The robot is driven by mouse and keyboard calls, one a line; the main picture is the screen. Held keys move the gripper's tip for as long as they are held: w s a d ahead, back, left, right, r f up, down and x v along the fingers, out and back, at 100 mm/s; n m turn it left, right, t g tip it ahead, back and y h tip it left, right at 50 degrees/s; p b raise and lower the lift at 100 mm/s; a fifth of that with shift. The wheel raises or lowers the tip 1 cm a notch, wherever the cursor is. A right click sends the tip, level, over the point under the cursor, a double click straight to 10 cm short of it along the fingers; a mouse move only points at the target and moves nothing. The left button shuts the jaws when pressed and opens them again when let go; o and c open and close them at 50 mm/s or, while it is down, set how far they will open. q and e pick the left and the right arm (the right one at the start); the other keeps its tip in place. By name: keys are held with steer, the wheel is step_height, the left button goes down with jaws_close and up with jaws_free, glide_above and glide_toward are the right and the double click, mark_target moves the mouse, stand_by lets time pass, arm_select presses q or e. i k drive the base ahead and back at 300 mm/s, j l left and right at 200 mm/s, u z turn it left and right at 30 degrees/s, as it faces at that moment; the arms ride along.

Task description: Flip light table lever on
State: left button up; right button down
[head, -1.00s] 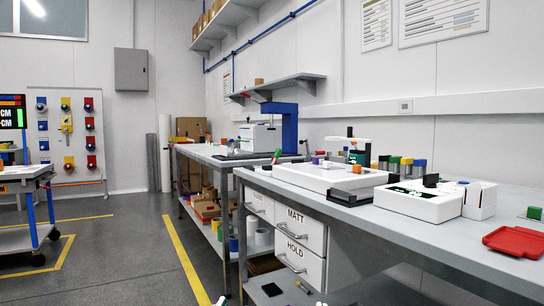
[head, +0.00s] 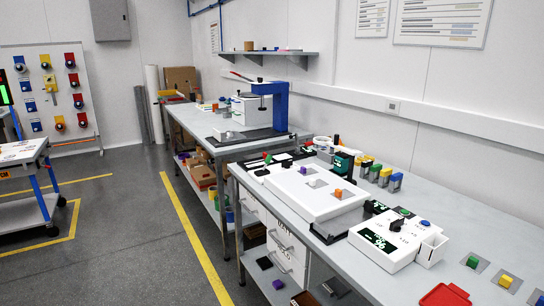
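A flat white box (head: 310,205), which looks like the light table, lies on the near grey workbench (head: 395,275). Neither of my grippers shows in the head view.
A white control box (head: 385,240) with a dark display, black knob and blue button stands right of the flat box. A red tray (head: 445,295) and several coloured blocks are nearby. The floor (head: 130,220) left of the benches is clear.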

mark_target(269, 158)
steer(key=i+j, duration=0.35)
steer(key=i+j+z, duration=0.1)
steer(key=i+j, duration=0.2)
steer(key=j, duration=0.15)
steer(key=i+j, duration=0.35)
steer(key=i+j+z, duration=0.1)
steer(key=i+j, duration=0.2)
steer(key=j, duration=0.2)
steer(key=i+j, duration=0.3)
steer(key=j, duration=0.15)
steer(key=i+j+z, duration=0.1)
steer(key=i+j, duration=0.2)
steer(key=j, duration=0.15)
steer(key=i+j, duration=0.3)
steer(key=j, duration=0.2)
